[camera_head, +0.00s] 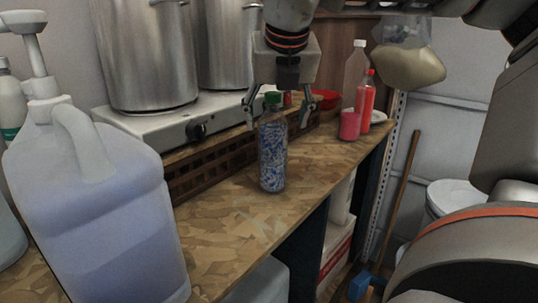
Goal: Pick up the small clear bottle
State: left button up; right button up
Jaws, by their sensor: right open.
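The small clear bottle (272,158) stands upright on the wood-chip-patterned counter, with blue-and-white contents or print and a green cap. My right gripper (278,118) comes down from above with its fingers spread. One finger shows to the left of the bottle's top and one to the right, with visible gaps in the picture. Whether they are level with the cap in depth is hard to tell. My left gripper is not in view.
A large bluish jug (100,215) fills the left foreground. Steel pots (150,55) stand on a white burner (165,128) behind. The counter's front edge is close to the small bottle.

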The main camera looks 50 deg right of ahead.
aim_at(273, 134)
jog(key=x, duration=0.5)
jog(key=shift+w+a+f, duration=0.1)
jog(key=shift+w+f, duration=0.1)
jog(key=shift+w, duration=0.05)
jog(key=shift+r, duration=0.1)
jog(key=c, duration=1.6)
